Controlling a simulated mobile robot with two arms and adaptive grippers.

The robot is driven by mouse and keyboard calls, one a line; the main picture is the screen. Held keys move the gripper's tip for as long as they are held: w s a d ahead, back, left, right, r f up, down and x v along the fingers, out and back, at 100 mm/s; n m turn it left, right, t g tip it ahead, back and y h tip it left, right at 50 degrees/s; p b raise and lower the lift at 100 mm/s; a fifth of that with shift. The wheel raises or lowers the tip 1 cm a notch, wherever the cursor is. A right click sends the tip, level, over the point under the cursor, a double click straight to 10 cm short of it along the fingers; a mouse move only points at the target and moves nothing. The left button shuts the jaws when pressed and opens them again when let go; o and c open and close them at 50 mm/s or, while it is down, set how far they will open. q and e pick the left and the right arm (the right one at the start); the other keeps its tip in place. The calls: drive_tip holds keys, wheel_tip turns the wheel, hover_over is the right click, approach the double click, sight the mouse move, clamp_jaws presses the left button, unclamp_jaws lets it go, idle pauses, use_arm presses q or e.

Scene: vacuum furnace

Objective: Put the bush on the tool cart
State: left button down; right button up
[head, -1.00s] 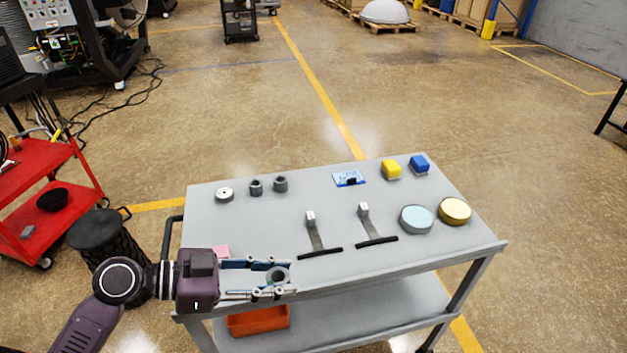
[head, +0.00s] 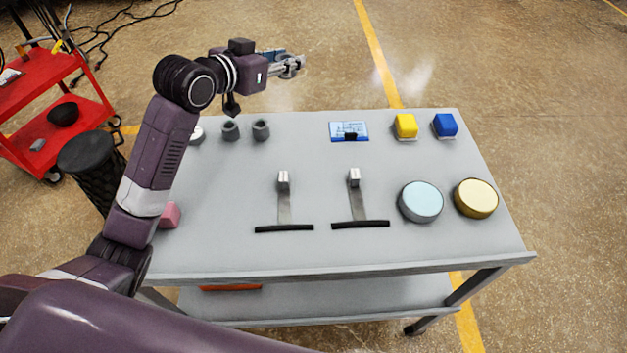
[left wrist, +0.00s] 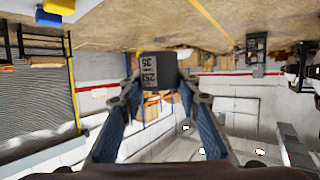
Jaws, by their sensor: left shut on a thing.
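My left gripper (head: 286,64) is shut on a dark grey bush (left wrist: 158,70), a short cylinder with pale markings, held between the fingertips in the left wrist view. In the head view the gripper is raised around the far edge of the grey cart (head: 230,250), and the bush is small there. Two similar grey bushes (head: 230,130) (head: 261,130) stand on the cart's far left top. A red cart (head: 88,93) stands at the left; which cart is the tool cart I cannot tell. My right gripper is out of view.
The grey top holds two T-shaped tools (head: 284,208) (head: 357,205), a light blue disc (head: 421,202), a gold disc (head: 476,198), a yellow block (head: 405,125), a blue block (head: 445,125) and a pink block (head: 169,213). A black bin (head: 90,165) stands between the carts. The red cart holds a black bowl (head: 63,114).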

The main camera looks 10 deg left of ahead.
use_arm(q)
drive_tip(key=shift+w+r, duration=0.45)
drive_tip(key=shift+w, duration=0.05)
drive_tip(key=shift+w+f, duration=0.15)
drive_tip(key=shift+w, duration=0.05)
hover_over(291, 133)
drive_tip(key=f, duration=1.4)
drive_tip(key=shift+w+d+f, duration=0.15)
drive_tip(key=shift+w+f, duration=0.05)
drive_tip(key=shift+f, duration=0.05)
wheel_tip(291, 133, down, 5)
drive_tip(key=shift+r, duration=0.1)
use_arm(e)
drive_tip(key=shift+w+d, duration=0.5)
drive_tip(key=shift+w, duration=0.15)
use_arm(q)
drive_tip(key=c, duration=1.7)
unclamp_jaws()
drive_tip(key=shift+s, duration=0.2)
